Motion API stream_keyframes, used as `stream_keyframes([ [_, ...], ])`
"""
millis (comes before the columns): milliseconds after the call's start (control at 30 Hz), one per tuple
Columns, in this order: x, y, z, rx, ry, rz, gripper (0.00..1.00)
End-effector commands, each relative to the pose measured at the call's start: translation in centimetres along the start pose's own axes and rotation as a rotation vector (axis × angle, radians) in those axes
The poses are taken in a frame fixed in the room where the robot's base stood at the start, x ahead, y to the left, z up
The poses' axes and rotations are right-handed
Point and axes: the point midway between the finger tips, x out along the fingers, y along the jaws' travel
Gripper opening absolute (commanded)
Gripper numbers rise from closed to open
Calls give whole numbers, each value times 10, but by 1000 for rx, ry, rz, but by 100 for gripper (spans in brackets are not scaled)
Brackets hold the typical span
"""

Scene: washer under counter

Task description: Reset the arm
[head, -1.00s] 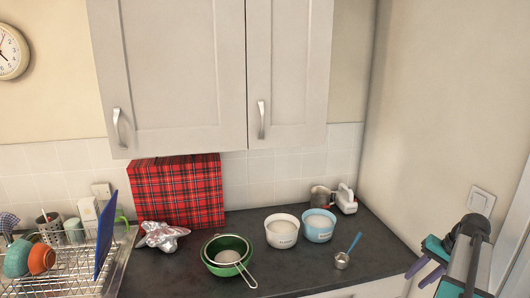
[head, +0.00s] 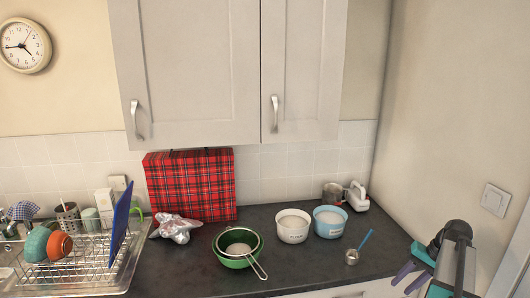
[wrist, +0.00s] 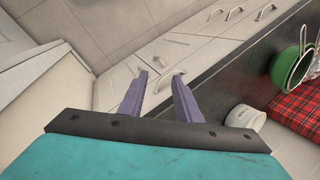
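My gripper (head: 410,277) is at the lower right of the head view, beside the counter's right end and near the right wall. Its two purple fingers stand apart with nothing between them. In the wrist view, my gripper (wrist: 161,85) shows the same open, empty fingers, with drawer fronts and a handle (wrist: 172,79) beyond them. The rest of my arm is partly cut off by the head view's edge.
Wall cabinets (head: 190,75) hang above. A light switch (head: 495,199) is on the right wall.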

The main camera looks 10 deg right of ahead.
Motion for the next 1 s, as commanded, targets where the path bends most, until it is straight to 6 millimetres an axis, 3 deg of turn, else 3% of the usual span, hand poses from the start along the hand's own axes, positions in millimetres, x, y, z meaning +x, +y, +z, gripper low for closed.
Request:
stream_keyframes([
  [167,68,-28,11,-52,-85,-5,31],
  [367,152,-60,40,-112,-199,3,31],
  [700,286,-92,112,-209,-377,57,31],
  [1000,387,-98,189,-287,-506,135,31],
])
